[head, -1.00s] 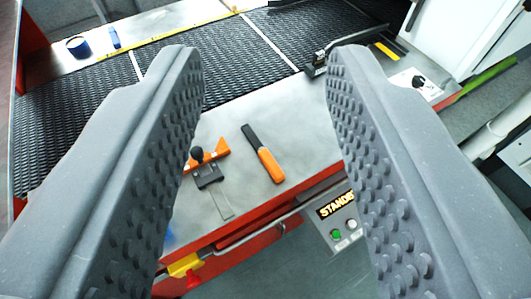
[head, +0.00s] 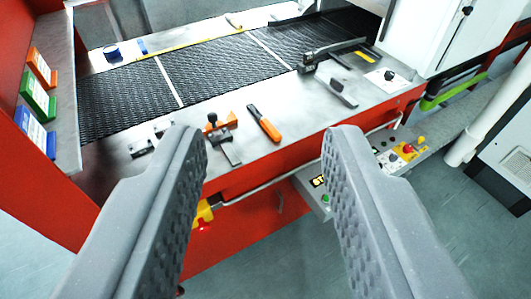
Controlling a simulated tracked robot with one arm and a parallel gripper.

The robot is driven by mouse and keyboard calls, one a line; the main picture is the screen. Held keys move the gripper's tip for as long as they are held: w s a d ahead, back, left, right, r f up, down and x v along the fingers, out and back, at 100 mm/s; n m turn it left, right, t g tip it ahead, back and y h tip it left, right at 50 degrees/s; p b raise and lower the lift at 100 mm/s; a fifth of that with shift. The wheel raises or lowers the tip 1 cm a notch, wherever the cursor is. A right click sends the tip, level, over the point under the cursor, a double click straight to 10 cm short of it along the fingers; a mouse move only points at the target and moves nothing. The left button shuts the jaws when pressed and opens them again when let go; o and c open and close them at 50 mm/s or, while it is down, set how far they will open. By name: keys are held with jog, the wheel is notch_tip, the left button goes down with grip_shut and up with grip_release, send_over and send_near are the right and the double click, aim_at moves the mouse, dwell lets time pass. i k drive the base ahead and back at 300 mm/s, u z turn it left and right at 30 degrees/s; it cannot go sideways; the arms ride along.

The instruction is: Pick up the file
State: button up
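A slim tool with a dark upper part and an orange lower part (head: 265,123) lies on the steel ledge in front of the mesh belt; it looks like the file, though its surface detail is too small to tell. My gripper (head: 265,145) is open and empty. Its two grey, studded fingers stand wide apart in the lower half of the view. The tool shows between and beyond the fingertips, and neither finger appears to touch it.
Left of the tool lie an orange bracket (head: 220,122) and a dark-headed gauge (head: 229,151). A dark tool (head: 343,93) lies to the right. The mesh belt (head: 210,75) runs behind. A red front panel (head: 240,185) and control box (head: 405,150) are below the ledge.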

aim_at(266, 124)
jog(key=z, duration=0.75)
jog(key=i, duration=1.05)
jog(key=u, duration=0.6)
jog(key=i, duration=0.65)
jog(key=u, duration=0.55)
